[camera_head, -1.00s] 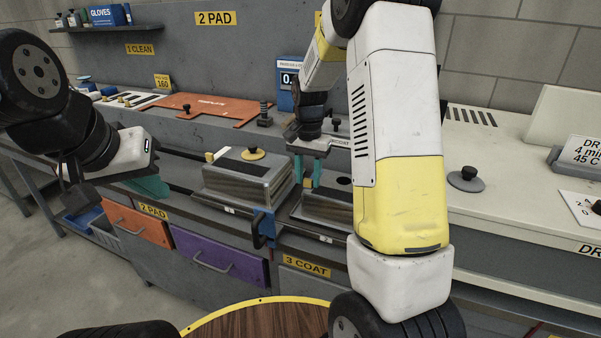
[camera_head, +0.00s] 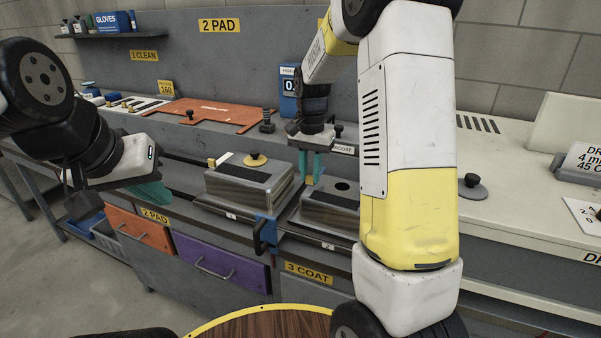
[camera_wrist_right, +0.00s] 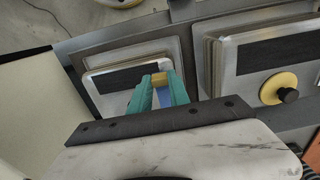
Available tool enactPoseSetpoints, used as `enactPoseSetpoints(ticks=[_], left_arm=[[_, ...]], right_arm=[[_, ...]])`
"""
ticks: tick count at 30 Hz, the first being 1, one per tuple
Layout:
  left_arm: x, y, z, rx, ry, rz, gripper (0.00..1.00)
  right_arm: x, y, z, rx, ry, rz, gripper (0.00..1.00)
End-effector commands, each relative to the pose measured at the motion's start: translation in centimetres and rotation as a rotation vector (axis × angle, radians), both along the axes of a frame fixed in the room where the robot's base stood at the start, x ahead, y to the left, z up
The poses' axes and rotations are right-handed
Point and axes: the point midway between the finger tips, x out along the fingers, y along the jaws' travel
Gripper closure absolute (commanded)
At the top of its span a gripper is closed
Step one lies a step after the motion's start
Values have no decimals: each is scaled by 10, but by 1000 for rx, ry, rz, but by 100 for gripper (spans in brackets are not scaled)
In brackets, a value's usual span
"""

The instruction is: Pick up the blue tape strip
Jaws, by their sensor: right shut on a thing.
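My right gripper (camera_head: 311,166) has teal fingers pointing down above the right metal block (camera_head: 331,208). It is shut on a small yellow tab (camera_wrist_right: 160,79) at its fingertips. Blue material (camera_wrist_right: 164,97) shows between the fingers below the tab and seems to be the blue tape strip; the fingers hide much of it. I cannot tell whether the blue patch right of the fingers belongs to the strip. My left gripper (camera_head: 152,192) is at the left, away from the blocks, with teal fingers; its opening is unclear.
A blue clamp (camera_head: 267,232) sits at the front between the blocks. An orange plate (camera_head: 207,113) lies behind.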

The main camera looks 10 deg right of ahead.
Motion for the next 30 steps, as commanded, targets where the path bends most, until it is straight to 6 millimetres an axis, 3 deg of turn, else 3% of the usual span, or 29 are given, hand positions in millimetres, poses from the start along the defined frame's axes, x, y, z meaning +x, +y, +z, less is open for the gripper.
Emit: enactPoseSetpoints(ticks=[9, 15, 21, 30], left_arm=[[0, 0, 0, 0, 0, 0, 100], [0, 0, 0, 0, 0, 0, 100], [0, 0, 0, 0, 0, 0, 100], [0, 0, 0, 0, 0, 0, 100]], right_arm=[[-83, 22, 7, 1, 3, 5, 100], [-124, 32, 10, 0, 2, 2, 100], [-143, 38, 12, 0, 4, 1, 100], [-147, 38, 12, -1, 4, 0, 100]])
